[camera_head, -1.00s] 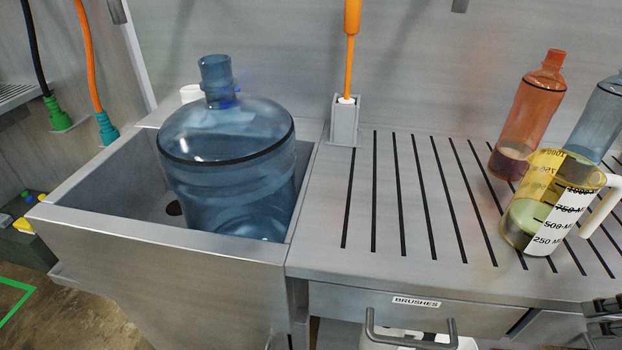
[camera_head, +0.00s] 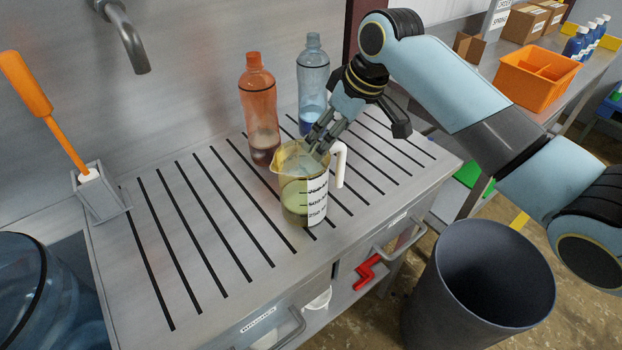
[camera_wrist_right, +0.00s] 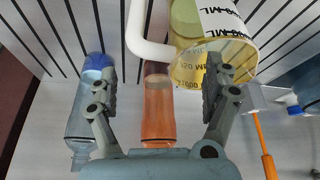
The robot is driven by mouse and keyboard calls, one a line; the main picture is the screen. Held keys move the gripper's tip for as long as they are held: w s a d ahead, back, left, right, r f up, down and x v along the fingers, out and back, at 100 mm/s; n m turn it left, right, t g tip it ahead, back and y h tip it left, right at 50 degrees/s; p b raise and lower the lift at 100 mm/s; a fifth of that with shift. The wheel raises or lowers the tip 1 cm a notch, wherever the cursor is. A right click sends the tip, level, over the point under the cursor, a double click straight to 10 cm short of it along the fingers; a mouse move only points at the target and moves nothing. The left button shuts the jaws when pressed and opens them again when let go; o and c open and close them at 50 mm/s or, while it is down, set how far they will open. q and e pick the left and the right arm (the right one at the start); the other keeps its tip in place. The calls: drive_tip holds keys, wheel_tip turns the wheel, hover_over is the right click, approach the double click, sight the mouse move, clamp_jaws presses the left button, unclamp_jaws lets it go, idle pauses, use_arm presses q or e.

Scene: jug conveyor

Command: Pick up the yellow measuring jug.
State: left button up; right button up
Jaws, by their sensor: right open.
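The yellow measuring jug (camera_head: 292,198), see-through with a white scale strip and a white handle (camera_head: 340,163), stands upright on the slatted steel drainboard. It holds some greenish liquid. My right gripper (camera_head: 318,146) is open and empty, at the height of the jug's rim on the handle side. In the right wrist view the jug (camera_wrist_right: 187,22) is at upper right, and its handle lies between the lines of my open fingers (camera_wrist_right: 158,82). One finger overlaps the jug's rim there; I cannot tell whether it is inside the rim or touching. My left gripper is out of view.
An orange bottle (camera_head: 259,105) and a blue bottle (camera_head: 312,80) stand close behind the jug. A brush holder (camera_head: 100,195) is at the left, beside the sink with the big blue bottle (camera_head: 25,290). A dark bin (camera_head: 480,285) stands at front right. The left drainboard is clear.

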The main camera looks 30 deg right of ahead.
drive_tip(key=p+x, duration=0.1)
drive_tip(key=x, duration=0.3)
drive_tip(key=shift+w+d+f, duration=0.1)
drive_tip(key=shift+f, duration=0.2)
clamp_jaws()
idle(0.3)
drive_tip(key=shift+r, duration=0.1)
